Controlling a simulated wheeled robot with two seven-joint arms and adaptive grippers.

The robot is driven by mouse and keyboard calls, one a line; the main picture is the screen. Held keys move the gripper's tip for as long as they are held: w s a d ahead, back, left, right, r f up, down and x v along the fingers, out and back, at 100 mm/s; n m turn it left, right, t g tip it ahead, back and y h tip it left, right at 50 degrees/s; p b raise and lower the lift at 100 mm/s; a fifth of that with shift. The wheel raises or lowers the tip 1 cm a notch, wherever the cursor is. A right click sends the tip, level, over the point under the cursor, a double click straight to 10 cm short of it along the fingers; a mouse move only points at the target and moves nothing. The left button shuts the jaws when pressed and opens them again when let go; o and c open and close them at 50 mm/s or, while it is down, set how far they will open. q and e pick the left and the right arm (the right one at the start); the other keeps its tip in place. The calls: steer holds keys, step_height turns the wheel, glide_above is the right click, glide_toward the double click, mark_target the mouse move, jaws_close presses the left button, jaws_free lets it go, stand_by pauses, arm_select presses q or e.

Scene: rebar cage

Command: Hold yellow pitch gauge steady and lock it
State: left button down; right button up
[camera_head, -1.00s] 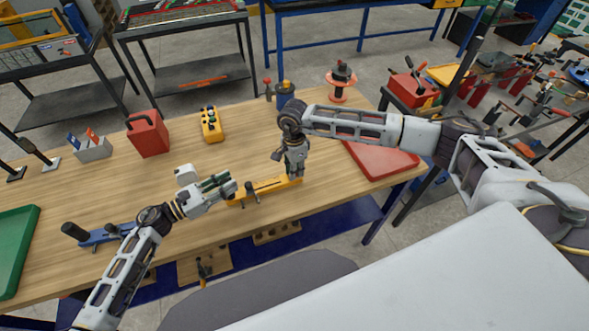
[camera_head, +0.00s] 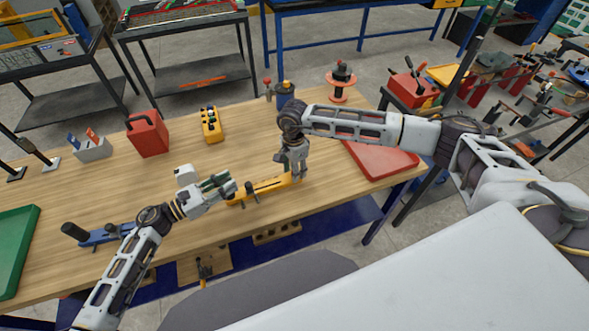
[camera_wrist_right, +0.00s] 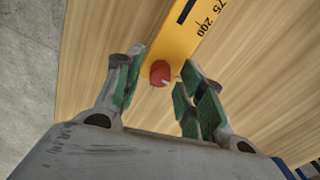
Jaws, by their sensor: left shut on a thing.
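The yellow pitch gauge (camera_head: 264,189) lies near the front edge of the wooden table, with a dark slot along its bar. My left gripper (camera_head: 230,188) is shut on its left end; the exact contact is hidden. My right gripper (camera_head: 292,172) is at the right end, pointing down. In the right wrist view the gauge (camera_wrist_right: 195,30) shows printed numbers and a red knob (camera_wrist_right: 160,73) at its end. The right gripper (camera_wrist_right: 162,68) is open, with one green-padded finger on each side of the knob and small gaps visible.
A blue gauge (camera_head: 100,236) lies at the left front. A red canister (camera_head: 148,134), a yellow box with buttons (camera_head: 211,125) and a red tray (camera_head: 380,158) stand on the table. A green tray (camera_head: 15,250) is at the far left. Bare wood lies behind the yellow gauge.

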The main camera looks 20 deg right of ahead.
steer(key=shift+r, duration=0.15)
step_height(320, 180, up, 12)
steer(key=shift+w, duration=0.2)
stand_by(0.8)
arm_select(q)
steer(key=c, duration=1.1)
jaws_free()
steer(key=shift+o, duration=0.2)
steer(key=shift+v, duration=6.05)
